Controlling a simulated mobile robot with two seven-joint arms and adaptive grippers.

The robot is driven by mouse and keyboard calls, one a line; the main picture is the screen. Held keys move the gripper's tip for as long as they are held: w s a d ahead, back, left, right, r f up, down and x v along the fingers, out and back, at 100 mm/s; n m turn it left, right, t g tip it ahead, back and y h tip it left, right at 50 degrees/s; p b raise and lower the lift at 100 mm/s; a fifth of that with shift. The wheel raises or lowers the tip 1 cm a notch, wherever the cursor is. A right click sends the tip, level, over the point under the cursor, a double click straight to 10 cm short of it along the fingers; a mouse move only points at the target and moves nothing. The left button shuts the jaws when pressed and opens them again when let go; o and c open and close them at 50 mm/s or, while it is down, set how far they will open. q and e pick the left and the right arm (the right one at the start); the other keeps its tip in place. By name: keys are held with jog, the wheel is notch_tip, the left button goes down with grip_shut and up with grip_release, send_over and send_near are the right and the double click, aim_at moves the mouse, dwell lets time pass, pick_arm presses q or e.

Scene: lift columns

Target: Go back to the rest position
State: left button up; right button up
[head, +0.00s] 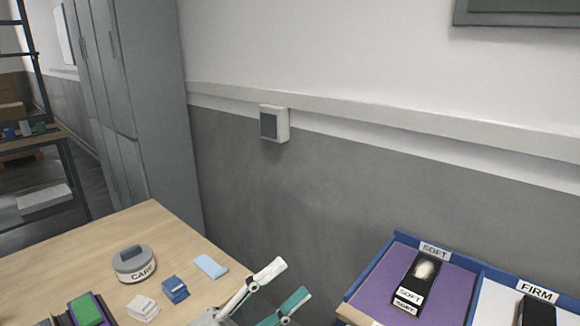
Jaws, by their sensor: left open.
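My left gripper (289,281) shows at the bottom middle, with one whitish finger and one teal finger spread apart. It is open and nothing is between the fingers. It is in front of the gap between the wooden table (165,228) and the blue-edged tray (354,285). Its arm is mostly cut off by the lower edge. My right gripper is not in view.
On the table are a grey round container marked CARE (134,265), a light blue block (211,267), blue pieces (174,290), white pieces (142,308) and a green block (87,311). The tray has SOFT and FIRM sections holding dark items.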

pick_arm(q)
jog(key=w+a+f+n+t+y, duration=0.1)
jog(key=a+f+n+y, duration=0.3)
jog(key=f, duration=0.3)
jog(key=a+f+n+t+y+b, duration=0.1)
jog(key=a+f+n+t+y, duration=0.2)
jog(key=f+n, duration=0.4)
jog(key=w+a+f+n+y, duration=0.1)
jog(key=a+f+n+y, duration=0.2)
jog(key=f+n+y, duration=0.35)
jog(key=s+a+f+n+g+y, duration=0.1)
jog(key=s+a+f+n+g, duration=0.1)
jog(key=f, duration=0.5)
jog(key=s+a+f+n+g+y+b, duration=0.1)
jog(key=s+a+f+n, duration=0.1)
jog(key=s+a+f, duration=0.2)
jog(key=s+a+f+n+g+y, duration=0.2)
jog(key=s+f, duration=0.6)
jog(key=f, duration=0.4)
jog(key=shift+s+a+f+g+b, duration=0.2)
jog(key=shift+s+a+g+b, duration=0.1)
jog(key=shift+a, duration=0.25)
jog(key=shift+w+d, duration=0.1)
